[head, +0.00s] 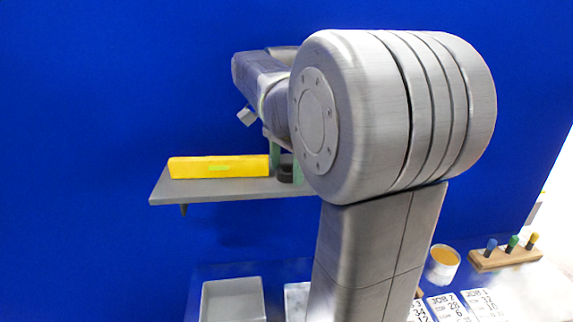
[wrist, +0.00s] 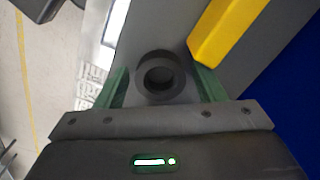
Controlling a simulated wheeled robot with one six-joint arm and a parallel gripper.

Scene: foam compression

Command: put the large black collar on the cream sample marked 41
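A black collar (head: 285,174), a thick ring with a round hole, sits on the grey shelf (head: 225,190) near its right end. It also shows in the wrist view (wrist: 160,77). My gripper (head: 284,165) has green fingers and is at the shelf, one finger on each side of the collar. In the wrist view the fingers (wrist: 160,86) stand apart, with small gaps between them and the ring. I cannot make out a cream sample marked 41 in either view. My arm hides much of the middle of the head view.
A yellow block (head: 218,167) lies on the shelf left of the collar, close to one finger in the wrist view. Below are a grey bin (head: 233,283), printed job cards (head: 449,306), an orange-filled cup (head: 442,266) and a wooden rack (head: 505,258) with coloured pegs.

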